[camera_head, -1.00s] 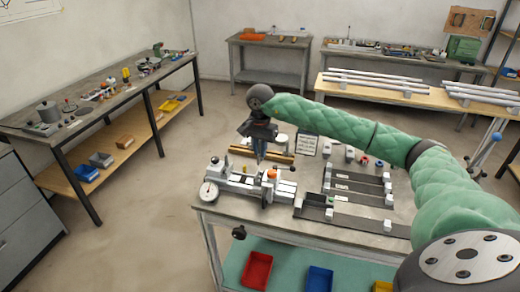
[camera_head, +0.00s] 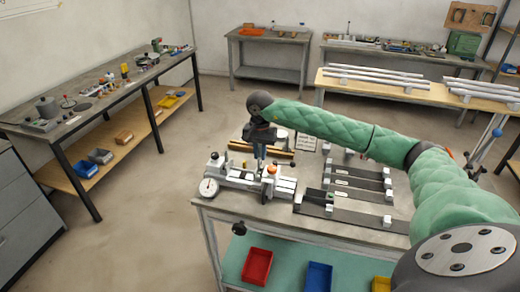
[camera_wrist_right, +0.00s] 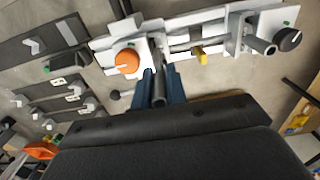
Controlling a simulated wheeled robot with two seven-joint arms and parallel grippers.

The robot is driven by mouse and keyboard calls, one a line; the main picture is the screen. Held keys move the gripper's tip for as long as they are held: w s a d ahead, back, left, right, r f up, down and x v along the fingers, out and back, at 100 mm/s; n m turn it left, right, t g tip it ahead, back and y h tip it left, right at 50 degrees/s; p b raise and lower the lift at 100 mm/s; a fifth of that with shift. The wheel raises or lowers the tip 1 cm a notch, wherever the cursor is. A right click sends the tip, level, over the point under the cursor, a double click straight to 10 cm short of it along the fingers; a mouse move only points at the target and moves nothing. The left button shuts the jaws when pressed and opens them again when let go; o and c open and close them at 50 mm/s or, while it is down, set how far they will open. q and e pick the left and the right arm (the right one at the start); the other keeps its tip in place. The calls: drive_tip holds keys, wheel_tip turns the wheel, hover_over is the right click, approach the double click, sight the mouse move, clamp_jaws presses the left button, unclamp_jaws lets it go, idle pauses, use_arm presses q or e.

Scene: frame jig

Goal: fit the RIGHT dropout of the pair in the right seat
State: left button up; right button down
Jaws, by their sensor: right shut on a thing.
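The jig (camera_head: 238,182) is a pale metal fixture on the front left of the workbench, with a round dial at its left end and an orange knob (camera_head: 272,169) on its right part. My right gripper (camera_head: 261,158) points down over the jig, left of the orange knob. In the right wrist view my right gripper (camera_wrist_right: 160,82) has its blue fingers shut on a narrow grey part (camera_wrist_right: 159,92), apparently the dropout. Its tip is close to the jig; whether it touches the seat cannot be told. The fingers hide most of the part. My left gripper is out of view.
Dark strips with pale blocks (camera_head: 350,214) lie on the bench right of the jig. A brown bar (camera_head: 240,147) lies behind it. A black knob (camera_wrist_right: 289,39) sticks out at the jig's other end. Red (camera_head: 257,266) and blue bins stand on the lower shelf.

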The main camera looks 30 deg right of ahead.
sight(260, 164)
drive_tip(key=shift+f, duration=2.35)
drive_tip(key=shift+f+b, duration=0.2)
drive_tip(key=shift+b, duration=0.35)
drive_tip(key=c, duration=1.3)
unclamp_jaws()
drive_tip(key=shift+s, duration=0.1)
drive_tip(key=shift+c, duration=0.2)
drive_tip(key=shift+f, duration=0.1)
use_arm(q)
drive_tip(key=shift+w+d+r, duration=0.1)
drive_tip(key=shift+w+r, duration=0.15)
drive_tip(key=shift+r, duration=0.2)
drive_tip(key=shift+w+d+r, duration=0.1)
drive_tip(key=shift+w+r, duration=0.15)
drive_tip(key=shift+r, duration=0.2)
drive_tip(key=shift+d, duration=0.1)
